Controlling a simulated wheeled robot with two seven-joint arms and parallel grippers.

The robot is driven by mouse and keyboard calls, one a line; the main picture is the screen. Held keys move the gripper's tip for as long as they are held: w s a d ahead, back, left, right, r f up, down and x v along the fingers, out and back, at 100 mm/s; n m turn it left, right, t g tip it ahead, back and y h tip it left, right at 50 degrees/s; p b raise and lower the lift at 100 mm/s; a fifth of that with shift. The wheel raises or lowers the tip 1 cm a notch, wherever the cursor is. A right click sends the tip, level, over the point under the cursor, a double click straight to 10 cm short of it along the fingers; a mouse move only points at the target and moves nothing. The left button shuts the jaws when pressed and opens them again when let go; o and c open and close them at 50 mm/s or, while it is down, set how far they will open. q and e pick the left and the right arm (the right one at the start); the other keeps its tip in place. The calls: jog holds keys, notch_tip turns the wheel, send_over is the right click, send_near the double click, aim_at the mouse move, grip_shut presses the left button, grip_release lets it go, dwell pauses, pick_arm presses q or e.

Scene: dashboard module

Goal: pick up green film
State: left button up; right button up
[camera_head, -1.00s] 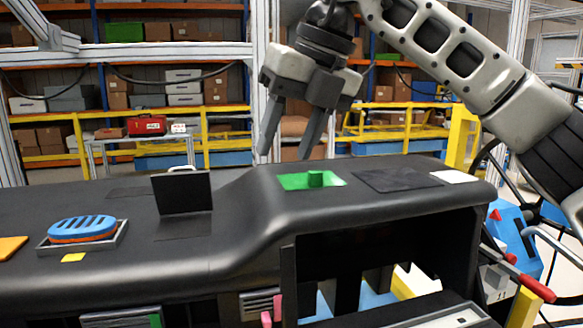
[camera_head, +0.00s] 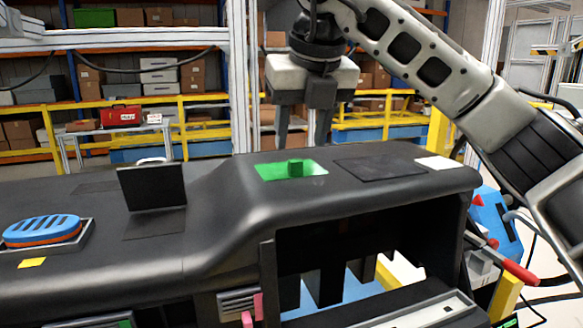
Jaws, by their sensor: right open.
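The green film (camera_head: 272,171) lies flat on top of the black dashboard (camera_head: 225,205), with a small raised green tab (camera_head: 296,167) near its middle. My right gripper (camera_head: 302,143) points down just above and behind the film, near the tab. Its two fingers are apart with nothing between them. Whether the fingertips touch the film cannot be told. My left gripper does not show.
A black upright panel (camera_head: 152,187) stands left of the film. A dark flat sheet (camera_head: 380,167) and a white patch (camera_head: 440,163) lie to the right. A blue and orange vent (camera_head: 42,231) sits in a tray at the far left.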

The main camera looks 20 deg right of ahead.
aim_at(297, 161)
jog(key=p+x, duration=0.1)
jog(key=x, duration=0.4)
jog(key=shift+w+d, duration=0.1)
jog(key=shift+w, duration=0.05)
jog(key=shift+c, duration=0.3)
grip_shut()
